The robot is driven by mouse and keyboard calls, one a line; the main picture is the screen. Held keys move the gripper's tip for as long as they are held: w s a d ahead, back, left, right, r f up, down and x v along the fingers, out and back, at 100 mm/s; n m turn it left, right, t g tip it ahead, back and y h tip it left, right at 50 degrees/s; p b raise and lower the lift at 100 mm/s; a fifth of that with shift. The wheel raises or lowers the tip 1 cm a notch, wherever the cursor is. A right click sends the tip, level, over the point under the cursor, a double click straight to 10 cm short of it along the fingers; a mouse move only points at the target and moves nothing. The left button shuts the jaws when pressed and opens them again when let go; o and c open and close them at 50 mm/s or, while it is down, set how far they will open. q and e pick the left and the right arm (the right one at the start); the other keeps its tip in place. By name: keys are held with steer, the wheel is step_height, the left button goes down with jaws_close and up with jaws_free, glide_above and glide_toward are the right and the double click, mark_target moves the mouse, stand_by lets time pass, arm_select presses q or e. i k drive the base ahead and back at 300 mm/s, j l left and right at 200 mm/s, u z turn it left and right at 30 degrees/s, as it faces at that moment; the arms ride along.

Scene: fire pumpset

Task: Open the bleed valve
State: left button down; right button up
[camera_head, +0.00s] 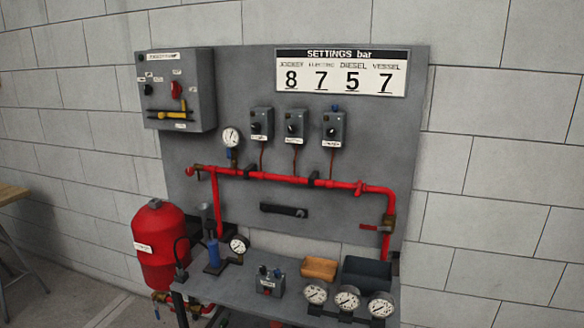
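No part labelled as the bleed valve can be read at this size. A red horizontal pipe (270,178) runs across the grey panel. A small red fitting (190,171) sits at its left end. A brass-coloured valve (389,222) with a red lever (370,227) is on the pipe's drop at the right; the lever points left, roughly level. A blue-handled fitting (229,154) sits under the white gauge (231,137) above the pipe. More valve parts (162,297) show low by the red vessel. Neither gripper is in view.
A red vessel (160,245) stands left of the grey bench (235,290). The bench holds a blue hand pump (213,250), a small box (269,282), an orange-brown tray (319,268), a dark bin (366,272) and several gauges (347,298). A control cabinet (178,90) hangs upper left.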

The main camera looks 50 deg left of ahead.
mark_target(190, 172)
steer(key=u, duration=2.15)
steer(key=i+j+z, duration=0.5)
steer(key=i+j, duration=0.15)
steer(key=j, duration=0.2)
steer(key=i+j+z, duration=0.2)
steer(key=j, duration=0.15)
steer(key=i+j+z, duration=0.15)
steer(key=j, duration=0.2)
steer(key=i+j+z, duration=0.2)
steer(key=j, duration=0.2)
steer(key=k+l, duration=0.05)
steer(key=k, duration=0.05)
